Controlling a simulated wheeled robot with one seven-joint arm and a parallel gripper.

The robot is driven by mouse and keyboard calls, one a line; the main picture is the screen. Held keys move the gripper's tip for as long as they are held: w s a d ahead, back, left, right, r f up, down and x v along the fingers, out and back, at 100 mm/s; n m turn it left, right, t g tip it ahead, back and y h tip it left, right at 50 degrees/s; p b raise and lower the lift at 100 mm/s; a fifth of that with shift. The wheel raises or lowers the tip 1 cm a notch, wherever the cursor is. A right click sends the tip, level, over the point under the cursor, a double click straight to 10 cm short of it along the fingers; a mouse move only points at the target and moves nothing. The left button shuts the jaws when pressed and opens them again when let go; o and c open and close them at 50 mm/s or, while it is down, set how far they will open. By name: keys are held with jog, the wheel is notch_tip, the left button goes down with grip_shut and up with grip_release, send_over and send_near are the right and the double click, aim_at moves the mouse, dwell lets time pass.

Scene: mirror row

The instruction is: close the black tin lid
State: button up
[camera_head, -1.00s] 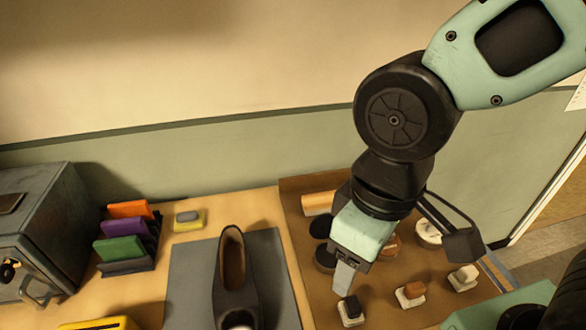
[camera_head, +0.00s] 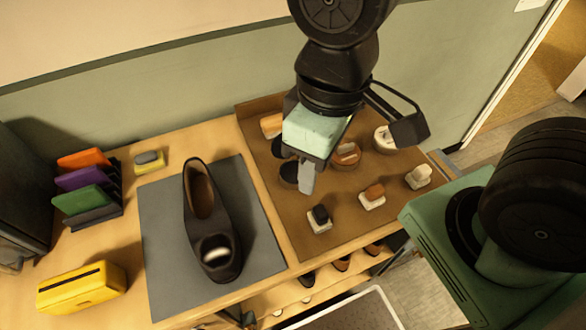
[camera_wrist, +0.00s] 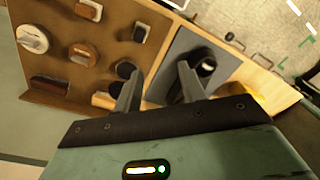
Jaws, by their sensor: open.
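The black tin (camera_head: 288,172) stands on the brown board, partly hidden behind my gripper in the head view. A dark round piece (camera_head: 279,148) behind it looks like its lid, raised; the gripper hides where they join. In the wrist view the black tin (camera_wrist: 125,69) shows near the tip of the left finger. My gripper (camera_head: 306,186) points down above the board, in front of the tin in the picture. In the wrist view its two fingers (camera_wrist: 158,72) are apart with nothing held between them. I cannot tell whether a finger touches the tin.
A brown tin (camera_head: 347,153) and a white tin (camera_head: 384,138) stand to the right. Several small brushes, one black-topped (camera_head: 319,218), line the board's front. A dark shoe (camera_head: 205,235) stands on a grey mat (camera_head: 165,250). A yellow box (camera_head: 80,288) sits at left.

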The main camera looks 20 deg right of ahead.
jog(key=shift+w+a+r+m+y+p, duration=0.15)
jog(key=shift+w+a+m+p, duration=0.15)
jog(key=shift+w, duration=0.3)
jog(key=shift+w+a+m+y+p, duration=0.2)
jog(key=shift+w+a, duration=0.15)
jog(key=shift+w, duration=0.25)
grip_shut()
jog(key=w+d+f+m+t+h+p, duration=0.1)
jog(key=w+d+f+m+p, duration=0.2)
jog(key=w, duration=0.8)
jog(key=w+d+f+m+t+p, duration=0.1)
jog(key=w+f+m+p, duration=0.25)
jog(key=w, duration=0.75)
jog(key=f, duration=0.3)
jog(key=w+f, duration=0.1)
jog(key=f, duration=0.3)
jog(key=w+f+p, duration=0.1)
jog(key=f, duration=0.2)
jog(key=shift+w+d+f, duration=0.25)
jog(key=shift+f, duration=0.05)
jog(key=s+p, duration=0.1)
jog(key=s, duration=0.1)
jog(key=shift+s+r+p, duration=0.3)
jog(key=shift+r+p, duration=0.05)
jog(key=shift+r, duration=0.05)
jog(key=shift+s+f, duration=0.1)
jog(key=shift+s, duration=0.55)
